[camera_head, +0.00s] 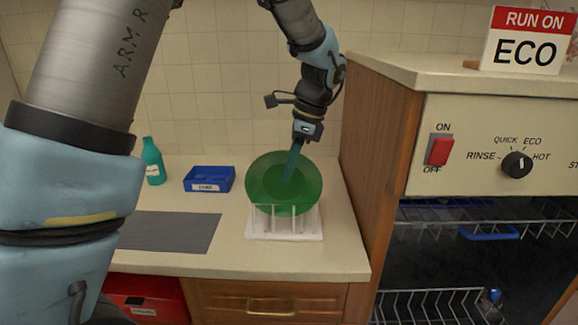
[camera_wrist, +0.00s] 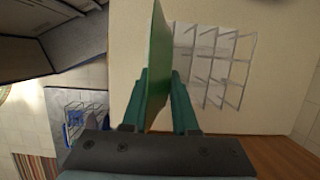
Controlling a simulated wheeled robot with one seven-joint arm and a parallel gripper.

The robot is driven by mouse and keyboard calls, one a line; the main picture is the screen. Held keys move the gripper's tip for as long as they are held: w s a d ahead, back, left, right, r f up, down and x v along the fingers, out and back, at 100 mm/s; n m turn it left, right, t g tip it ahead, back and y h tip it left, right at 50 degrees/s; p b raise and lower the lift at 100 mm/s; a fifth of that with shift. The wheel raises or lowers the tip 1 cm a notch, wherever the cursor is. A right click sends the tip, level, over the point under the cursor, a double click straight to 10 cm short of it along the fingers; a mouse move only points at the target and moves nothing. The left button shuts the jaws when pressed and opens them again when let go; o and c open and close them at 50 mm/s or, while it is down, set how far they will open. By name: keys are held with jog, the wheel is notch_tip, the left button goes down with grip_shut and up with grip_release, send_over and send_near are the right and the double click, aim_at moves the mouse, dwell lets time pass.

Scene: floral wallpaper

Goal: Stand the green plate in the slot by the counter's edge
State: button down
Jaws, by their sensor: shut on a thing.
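The green plate (camera_head: 305,185) is upright in the head view, its round face toward the camera. My gripper (camera_head: 291,170) is shut on it from above and behind. In the wrist view the plate (camera_wrist: 158,65) shows edge-on between the two fingers of my gripper (camera_wrist: 158,95). The white rack (camera_head: 284,236) with upright slot dividers stands near the counter's front edge. The plate's lower part is behind the front dividers in the head view. In the wrist view the rack (camera_wrist: 213,62) lies to the right of the plate. I cannot tell whether the plate touches the rack.
A blue bin (camera_head: 209,180) and a teal bottle (camera_head: 153,162) stand left of the rack. A grey mat (camera_head: 170,232) lies at the front left. A wooden cabinet side (camera_head: 380,165) rises just right of the rack. The open dishwasher (camera_head: 485,250) is farther right.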

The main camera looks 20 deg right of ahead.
jog(key=shift+f+b, duration=0.55)
jog(key=shift+f, duration=1.2)
jog(key=c, duration=0.6)
grip_release()
jog(key=b+v, duration=0.2)
jog(key=v, duration=0.9)
jog(key=shift+f, duration=0.1)
